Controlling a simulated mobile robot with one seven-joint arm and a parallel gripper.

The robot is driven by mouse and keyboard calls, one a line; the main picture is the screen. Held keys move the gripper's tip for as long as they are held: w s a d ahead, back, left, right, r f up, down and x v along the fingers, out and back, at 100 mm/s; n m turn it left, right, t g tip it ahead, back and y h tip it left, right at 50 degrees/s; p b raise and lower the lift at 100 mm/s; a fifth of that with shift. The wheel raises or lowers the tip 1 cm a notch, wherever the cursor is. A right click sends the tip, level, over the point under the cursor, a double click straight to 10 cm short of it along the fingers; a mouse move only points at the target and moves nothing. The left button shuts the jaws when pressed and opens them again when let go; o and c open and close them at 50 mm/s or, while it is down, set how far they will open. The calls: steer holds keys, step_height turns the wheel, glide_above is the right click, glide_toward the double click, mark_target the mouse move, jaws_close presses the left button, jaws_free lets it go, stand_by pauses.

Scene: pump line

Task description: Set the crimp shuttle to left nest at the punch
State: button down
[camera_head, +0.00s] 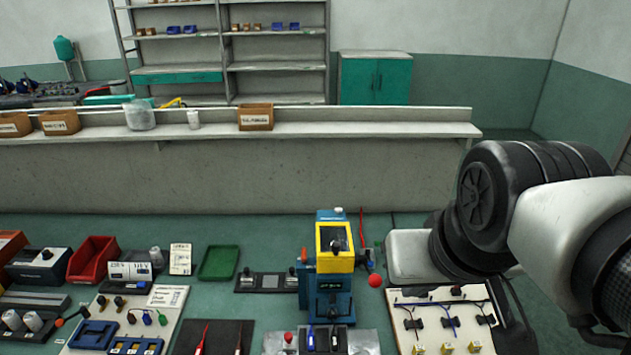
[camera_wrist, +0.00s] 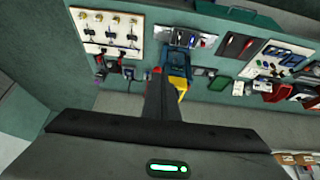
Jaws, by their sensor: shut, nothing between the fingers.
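The punch (camera_head: 335,262) is a blue and yellow machine with a black lever and a red ball at its right. In front of it, at the picture's bottom edge, a dark block that looks like the crimp shuttle (camera_head: 322,343) sits on a silver plate (camera_head: 362,342), with a blue part and a dark part on it. Which nest it is at cannot be told. In the wrist view the punch (camera_wrist: 178,82) is partly hidden behind my gripper (camera_wrist: 160,76). My gripper is shut and empty, above the bench and apart from the shuttle. It is outside the head view.
A white board with connectors (camera_head: 447,318) lies right of the punch, near my arm. To the left are a green tray (camera_head: 219,263), a red bin (camera_head: 93,259), a dark mat (camera_head: 213,338) with tools and a dark fixture (camera_head: 270,282). A low wall (camera_head: 240,175) stands behind.

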steer(key=c, duration=2.3)
jaws_free()
steer(key=o, duration=0.4)
steer(key=shift+w+a+f+b, duration=0.1)
steer(key=shift+w+f+b, duration=0.1)
steer(key=shift+w+b, duration=0.1)
steer(key=shift+o, duration=1.2)
steer(key=w+a+f+n+g+b, duration=0.1)
steer(key=w+a+f+g+b, duration=0.1)
steer(key=w+a+f+b, duration=0.4)
steer(key=w, duration=0.2)
steer(key=shift+w+a+f+n+g+h, duration=0.2)
steer(key=shift+w+f+n+g+h, duration=0.1)
steer(key=shift+w+n, duration=0.1)
steer(key=n+g+b, duration=0.2)
steer(key=g+b, duration=0.1)
steer(key=b, duration=0.3)
glide_above(289, 335)
step_height(289, 335, down, 14)
step_height(289, 335, down, 17)
steer(key=b, duration=0.3)
steer(key=shift+a+f, duration=0.1)
jaws_close()
